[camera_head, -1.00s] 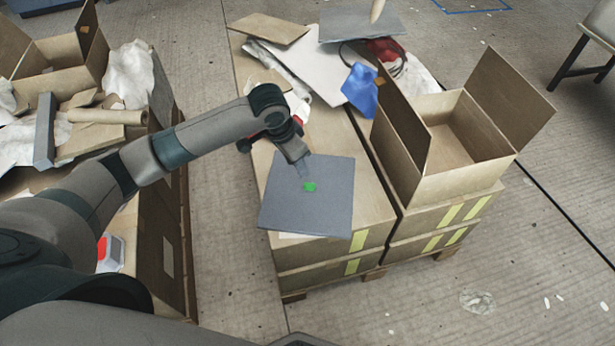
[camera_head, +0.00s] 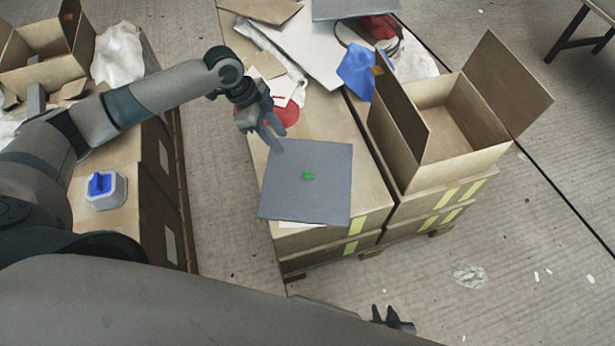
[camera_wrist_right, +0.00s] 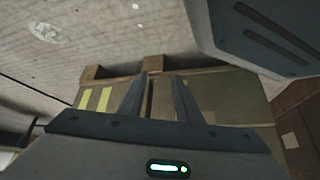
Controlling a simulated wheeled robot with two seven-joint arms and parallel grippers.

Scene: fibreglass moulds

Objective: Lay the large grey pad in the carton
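A square grey pad (camera_head: 330,203) with a small green mark at its centre lies flat on the near end of a cardboard box stack in the head view. My left gripper (camera_head: 279,143) is at the pad's upper left corner, with its fingers slightly apart and nothing between them. The open carton (camera_head: 470,165) stands on the boxes to the right of the pad. Its flaps are raised, and its visible inside is empty. My right gripper (camera_head: 392,320) is low in the head view. In the right wrist view its two fingers (camera_wrist_right: 160,97) are apart and empty.
Another grey sheet (camera_head: 350,8), a pale board (camera_head: 305,50), blue cloth (camera_head: 357,70) and red items lie at the stack's far end. A carton flap (camera_head: 403,115) rises between pad and carton. A second loaded stack stands left, with a blue-and-white object (camera_head: 104,189).

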